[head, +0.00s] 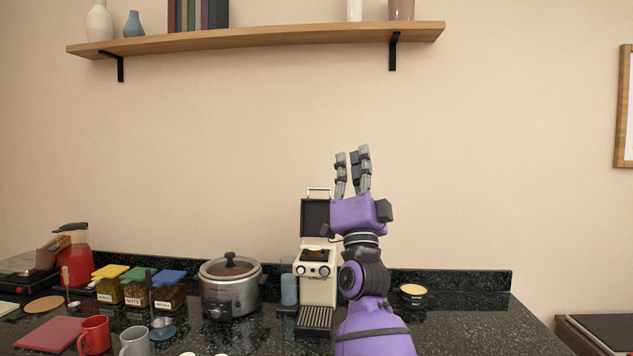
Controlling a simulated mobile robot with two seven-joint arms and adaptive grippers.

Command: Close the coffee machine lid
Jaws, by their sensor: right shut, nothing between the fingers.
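The cream coffee machine (318,285) stands on the dark counter against the wall. Its lid (314,216) is up, standing near vertical, with a dark inner face and a metal handle at the top edge. My right gripper (353,152) points up, above and to the right of the lid. Its fingers are close together and hold nothing. My right arm covers the right side of the machine and part of the lid's right edge. I cannot tell whether the wrist touches the lid. My left gripper is not in view.
A slow cooker (230,289) stands left of the machine, with lidded jars (138,287), a red blender (74,256) and mugs (95,334) farther left. A small round tin (413,296) sits right of my arm. A shelf (256,40) hangs above. The right counter is mostly clear.

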